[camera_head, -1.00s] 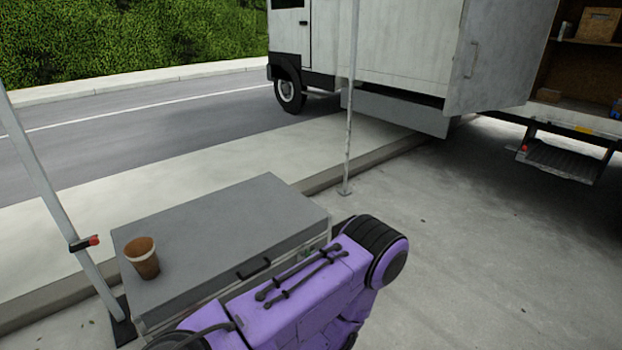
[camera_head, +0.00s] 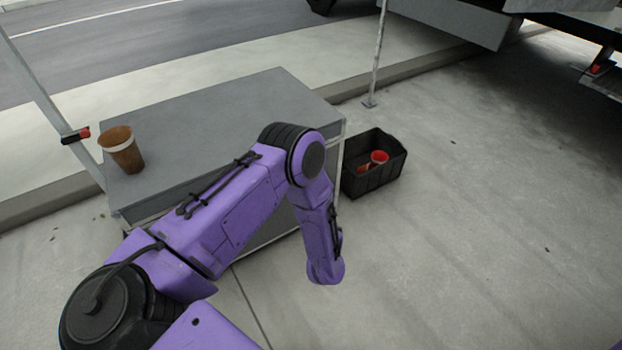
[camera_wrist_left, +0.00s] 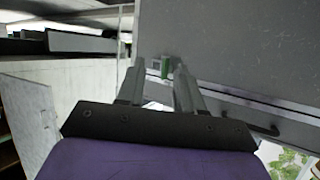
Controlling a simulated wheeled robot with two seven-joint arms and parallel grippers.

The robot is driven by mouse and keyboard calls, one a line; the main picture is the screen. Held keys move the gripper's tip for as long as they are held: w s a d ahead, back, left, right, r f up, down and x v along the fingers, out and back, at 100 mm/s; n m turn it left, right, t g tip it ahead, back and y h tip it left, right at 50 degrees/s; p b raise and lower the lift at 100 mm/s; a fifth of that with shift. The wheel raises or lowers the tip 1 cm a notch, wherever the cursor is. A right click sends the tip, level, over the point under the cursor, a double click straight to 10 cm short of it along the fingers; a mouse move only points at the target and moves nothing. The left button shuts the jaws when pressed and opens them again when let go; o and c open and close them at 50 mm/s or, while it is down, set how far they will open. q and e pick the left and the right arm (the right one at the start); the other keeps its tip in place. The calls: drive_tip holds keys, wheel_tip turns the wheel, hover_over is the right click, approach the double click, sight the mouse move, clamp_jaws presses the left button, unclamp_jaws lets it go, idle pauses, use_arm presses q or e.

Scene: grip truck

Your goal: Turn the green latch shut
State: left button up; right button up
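The green latch (camera_wrist_left: 166,68) shows in the left wrist view as a small green piece beside a pale plate on the side of the grey case (camera_wrist_left: 235,50). My left gripper (camera_wrist_left: 160,76) is open, with its two fingers apart on either side of the latch in the picture. I cannot tell whether a finger touches it. In the head view the case (camera_head: 215,115) stands on the ground. My purple left arm bends down in front of it and hides the latch; the left gripper is out of sight there. My right gripper is not in view.
A brown cup (camera_head: 123,150) stands on the case's top left. A black crate (camera_head: 372,178) holding red items sits on the ground right of the case. A thin pole (camera_head: 377,55) stands behind it. A dark handle (camera_wrist_left: 265,128) is on the case. The concrete at right is clear.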

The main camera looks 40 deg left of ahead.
use_arm(q)
drive_tip(key=w+f+n+y+b, duration=0.2)
drive_tip(key=w+y+b, duration=0.15)
drive_tip(key=w, duration=0.45)
drive_tip(key=w+a+r+n+g+y+b, duration=0.2)
drive_tip(key=w+a+b, duration=0.1)
drive_tip(key=a, duration=0.3)
drive_tip(key=w+a+r+n+g+y+b, duration=0.2)
drive_tip(key=w+a+n+y+b, duration=0.1)
drive_tip(key=w+a, duration=0.3)
drive_tip(key=shift+a+r+b, duration=0.15)
drive_tip(key=shift+a+b, duration=0.55)
drive_tip(key=shift+a, duration=0.1)
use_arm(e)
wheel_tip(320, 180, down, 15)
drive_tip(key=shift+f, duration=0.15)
use_arm(q)
drive_tip(key=shift+y, duration=0.25)
clamp_jaws()
